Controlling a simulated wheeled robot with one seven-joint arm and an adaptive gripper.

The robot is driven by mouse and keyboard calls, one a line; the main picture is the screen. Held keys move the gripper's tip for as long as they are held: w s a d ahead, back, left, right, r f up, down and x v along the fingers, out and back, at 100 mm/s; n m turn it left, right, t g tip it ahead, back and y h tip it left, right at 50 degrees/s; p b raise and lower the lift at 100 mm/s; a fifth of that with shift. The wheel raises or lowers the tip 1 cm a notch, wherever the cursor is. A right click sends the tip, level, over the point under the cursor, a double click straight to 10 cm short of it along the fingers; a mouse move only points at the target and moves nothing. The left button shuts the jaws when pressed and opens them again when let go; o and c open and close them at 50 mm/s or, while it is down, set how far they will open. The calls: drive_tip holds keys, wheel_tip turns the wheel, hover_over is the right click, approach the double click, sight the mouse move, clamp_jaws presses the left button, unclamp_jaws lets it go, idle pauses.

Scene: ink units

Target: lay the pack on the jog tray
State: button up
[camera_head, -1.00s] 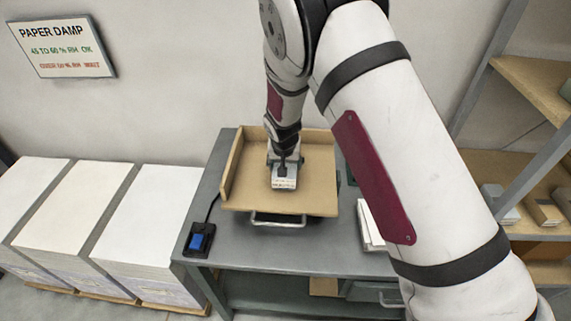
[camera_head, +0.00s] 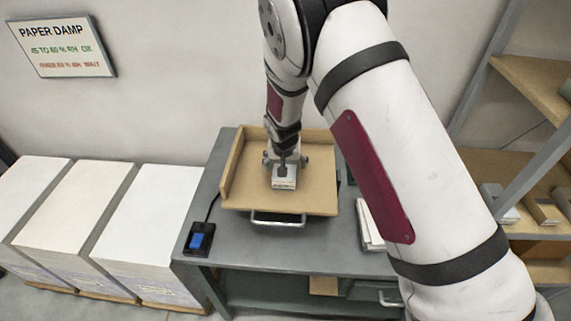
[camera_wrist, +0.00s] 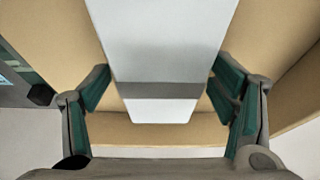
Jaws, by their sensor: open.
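The pack (camera_head: 284,184) is a small white block with a grey band, lying on the tan jog tray (camera_head: 317,188). The tray has raised walls at its left and back. In the wrist view the pack (camera_wrist: 165,45) runs between my fingers, with tray surface (camera_wrist: 268,30) on both sides. My gripper (camera_head: 286,162) is over the back part of the pack and open. In the wrist view its green-padded fingers (camera_wrist: 162,88) stand on either side of the pack, with narrow gaps. Exact contact under the pack is hidden.
The tray is on a grey bench (camera_head: 330,252). A blue-button switch (camera_head: 199,240) sits at the bench's left, and white sheets (camera_head: 368,228) lie right of the tray. Tall paper stacks (camera_head: 150,235) stand left. A shelf rack (camera_head: 535,160) stands right.

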drive_tip(key=v, duration=1)
drive_tip(key=shift+s+r, duration=0.15)
drive_tip(key=shift+r, duration=0.05)
drive_tip(key=s+d+r, duration=0.5)
drive_tip(key=d+r, duration=0.2)
drive_tip(key=r, duration=0.3)
drive_tip(key=s+d+r, duration=0.6)
drive_tip(key=d+r, duration=0.1)
drive_tip(key=r, duration=0.3)
drive_tip(key=s+d+r, duration=0.2)
drive_tip(key=s+d, duration=0.2)
drive_tip(key=s, duration=0.5)
drive_tip(key=s+d+r+t, duration=0.1)
drive_tip(key=s+d+r, duration=0.2)
drive_tip(key=s, duration=0.7)
drive_tip(key=shift+d+r, duration=0.3)
drive_tip(key=shift+d, duration=0.25)
